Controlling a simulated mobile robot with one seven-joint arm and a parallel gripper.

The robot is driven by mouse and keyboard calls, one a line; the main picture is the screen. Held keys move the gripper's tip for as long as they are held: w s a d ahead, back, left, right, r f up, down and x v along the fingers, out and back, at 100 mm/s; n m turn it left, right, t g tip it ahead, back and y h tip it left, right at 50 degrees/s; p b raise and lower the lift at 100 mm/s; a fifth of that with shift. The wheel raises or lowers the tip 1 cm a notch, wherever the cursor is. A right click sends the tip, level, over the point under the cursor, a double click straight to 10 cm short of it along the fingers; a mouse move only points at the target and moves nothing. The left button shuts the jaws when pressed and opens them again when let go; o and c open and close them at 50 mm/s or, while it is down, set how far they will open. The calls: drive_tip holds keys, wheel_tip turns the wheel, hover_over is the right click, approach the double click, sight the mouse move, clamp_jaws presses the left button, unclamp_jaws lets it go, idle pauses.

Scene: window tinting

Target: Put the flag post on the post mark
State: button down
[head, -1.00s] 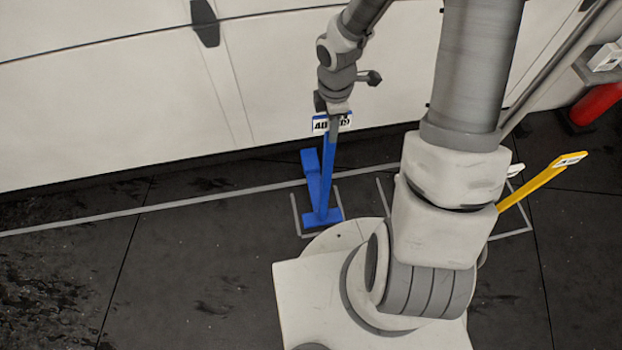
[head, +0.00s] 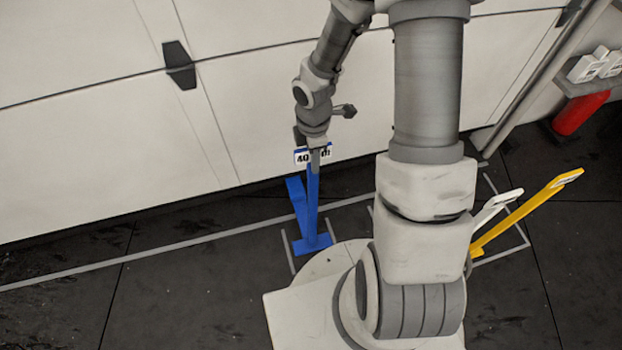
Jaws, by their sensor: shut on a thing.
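A blue post (head: 313,205) with a flat blue foot and a white label (head: 303,157) with dark print at its top stands about upright in front of the white panelled wall. My gripper (head: 314,146) is shut on its top end. A second blue bar (head: 297,196) slants just behind it; I cannot tell whether it is part of the same post. Grey lines on the floor form a marked outline (head: 287,250) around the foot. My base hides the outline's near part. I cannot tell whether the foot touches the floor.
To the right, a yellow post (head: 530,210) and a white post (head: 497,206) stand tilted in view by another grey outline (head: 508,252), partly behind my arm. A red cylinder (head: 580,112) is by the wall at far right. The dark floor at left is clear.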

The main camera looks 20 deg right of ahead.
drive_tip(key=shift+f+b, duration=0.95)
drive_tip(key=shift+f, duration=1.8)
drive_tip(key=c, duration=0.6)
unclamp_jaws()
drive_tip(key=shift+r, duration=0.2)
